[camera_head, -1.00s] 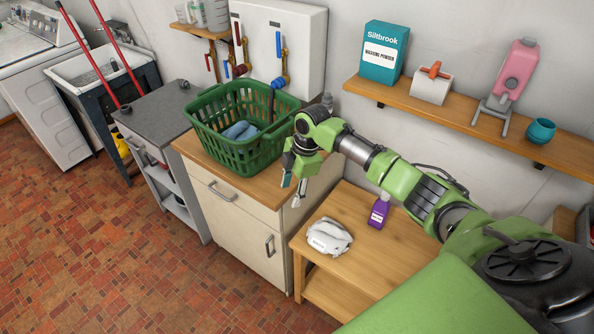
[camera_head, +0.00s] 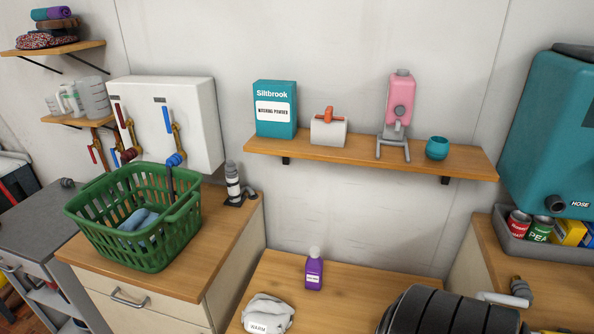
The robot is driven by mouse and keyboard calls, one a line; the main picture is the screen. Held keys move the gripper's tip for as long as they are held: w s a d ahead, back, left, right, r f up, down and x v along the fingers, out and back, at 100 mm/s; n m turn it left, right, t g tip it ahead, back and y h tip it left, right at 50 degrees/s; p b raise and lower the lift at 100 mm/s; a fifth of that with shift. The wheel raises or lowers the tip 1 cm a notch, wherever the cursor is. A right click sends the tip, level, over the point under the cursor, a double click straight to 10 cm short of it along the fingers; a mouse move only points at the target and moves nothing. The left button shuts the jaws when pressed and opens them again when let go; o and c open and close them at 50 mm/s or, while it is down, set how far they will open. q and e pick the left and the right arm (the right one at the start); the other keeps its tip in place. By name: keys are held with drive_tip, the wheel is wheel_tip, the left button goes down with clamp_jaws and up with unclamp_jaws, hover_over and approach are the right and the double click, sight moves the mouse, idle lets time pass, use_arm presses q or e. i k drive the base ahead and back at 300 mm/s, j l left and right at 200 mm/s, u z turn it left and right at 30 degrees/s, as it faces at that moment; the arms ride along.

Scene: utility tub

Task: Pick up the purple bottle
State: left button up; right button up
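The purple bottle (camera_head: 314,270) stands upright on the low wooden table (camera_head: 350,287), toward its back edge near the wall. It has a pale cap and a white label. Nothing touches it or covers it. A folded white cloth marked "WARM" (camera_head: 267,313) lies on the same table, in front and to the left of the bottle, apart from it. Neither of my grippers is in view.
A wall shelf (camera_head: 350,152) with a teal box, a dispenser and a cup hangs above the table. A green basket (camera_head: 150,262) stands on the cabinet at left. A dark ribbed shape (camera_head: 450,313) fills the lower right. A grey tray of cans (camera_head: 530,247) is at right.

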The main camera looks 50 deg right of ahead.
sight(314, 265)
drive_tip(key=i+z, duration=0.25)
drive_tip(key=i, duration=0.4)
drive_tip(key=i+j+z, duration=0.2)
drive_tip(key=i, duration=0.45)
drive_tip(key=l, duration=0.1)
